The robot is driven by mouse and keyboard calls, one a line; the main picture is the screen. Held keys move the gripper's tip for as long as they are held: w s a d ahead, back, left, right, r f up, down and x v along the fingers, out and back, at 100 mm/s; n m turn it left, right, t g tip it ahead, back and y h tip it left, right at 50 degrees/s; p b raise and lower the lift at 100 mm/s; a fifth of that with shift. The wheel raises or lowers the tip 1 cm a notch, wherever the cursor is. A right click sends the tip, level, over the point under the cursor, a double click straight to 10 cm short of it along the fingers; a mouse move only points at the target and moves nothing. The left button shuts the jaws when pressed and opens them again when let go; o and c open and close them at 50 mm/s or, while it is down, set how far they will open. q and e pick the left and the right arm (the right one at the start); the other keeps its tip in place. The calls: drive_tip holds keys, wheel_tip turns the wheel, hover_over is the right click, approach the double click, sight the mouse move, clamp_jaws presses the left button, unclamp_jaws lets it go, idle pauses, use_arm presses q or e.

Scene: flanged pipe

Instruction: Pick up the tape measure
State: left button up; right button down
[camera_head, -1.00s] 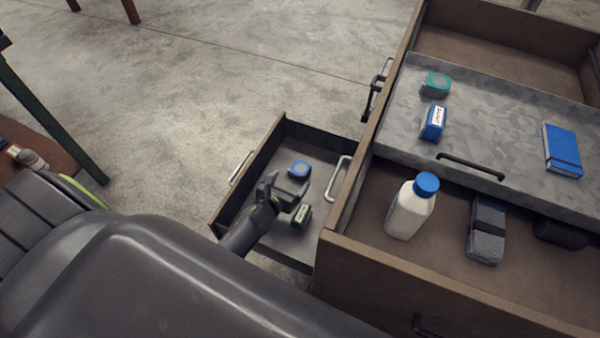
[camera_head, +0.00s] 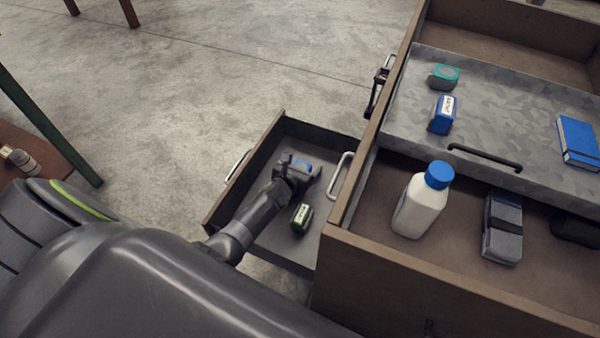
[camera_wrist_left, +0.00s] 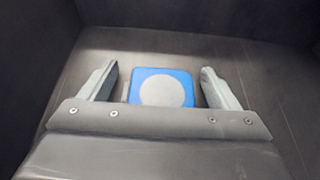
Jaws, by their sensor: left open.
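A blue tape measure (camera_head: 303,164) with a round pale disc lies in the small open drawer (camera_head: 262,155), partly hidden by my left gripper (camera_head: 299,166). In the left wrist view the tape measure (camera_wrist_left: 162,88) lies flat on the drawer floor between the two fingers of the left gripper (camera_wrist_left: 160,80). The fingers are open, with a gap on each side of it, and hold nothing. Its near edge is hidden by the gripper body. My right gripper is not in view.
The bigger drawer to the right holds a white bottle (camera_head: 420,205) and a grey item (camera_head: 502,230). A grey tray (camera_head: 500,125) bears a teal item (camera_head: 444,76), a blue labelled item (camera_head: 442,114) and a blue notebook (camera_head: 578,142).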

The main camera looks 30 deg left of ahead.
use_arm(q)
drive_tip(key=shift+c, duration=0.3)
drive_tip(key=c, duration=1.2)
drive_tip(key=shift+o, duration=0.2)
drive_tip(key=shift+r, duration=0.1)
